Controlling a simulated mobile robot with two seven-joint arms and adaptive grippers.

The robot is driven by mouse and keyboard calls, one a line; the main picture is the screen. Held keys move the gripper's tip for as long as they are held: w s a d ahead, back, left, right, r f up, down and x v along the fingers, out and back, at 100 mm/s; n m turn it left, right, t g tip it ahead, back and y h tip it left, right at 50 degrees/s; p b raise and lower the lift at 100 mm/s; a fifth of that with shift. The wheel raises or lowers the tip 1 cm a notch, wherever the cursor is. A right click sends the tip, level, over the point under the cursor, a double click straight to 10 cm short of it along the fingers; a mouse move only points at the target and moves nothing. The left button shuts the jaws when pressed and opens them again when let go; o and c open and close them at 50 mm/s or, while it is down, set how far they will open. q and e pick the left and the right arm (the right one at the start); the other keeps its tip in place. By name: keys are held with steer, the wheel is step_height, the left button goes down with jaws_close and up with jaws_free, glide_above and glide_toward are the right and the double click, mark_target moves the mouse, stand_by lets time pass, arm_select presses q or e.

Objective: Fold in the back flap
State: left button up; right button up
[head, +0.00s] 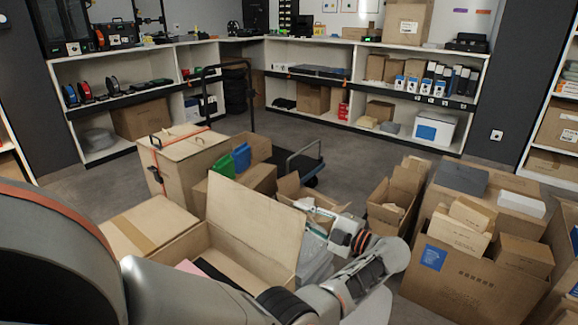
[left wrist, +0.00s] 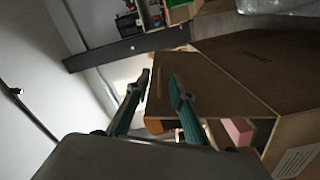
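An open brown carton (head: 205,250) stands low in the centre of the head view. Its back flap (head: 255,222) stands up and leans. In the left wrist view the large brown panel, apparently this flap (left wrist: 245,68), fills the right side, with a pink item (left wrist: 237,131) inside the carton below it. My left gripper (head: 316,209) is at the flap's right end. In the left wrist view its two teal fingers (left wrist: 160,76) are apart, with the panel's edge close behind them. I cannot tell whether they touch it. My right gripper is not in view.
A taped cardboard surface (head: 148,226) lies left of the carton. A tall box (head: 185,160) with an orange strap stands behind. A small open box (head: 392,208) and a large carton (head: 465,275) topped with smaller boxes stand right. Free floor lies before the shelves.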

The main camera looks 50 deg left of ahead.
mark_target(288, 209)
arm_select(q)
steer(key=x, duration=0.5)
jaws_close()
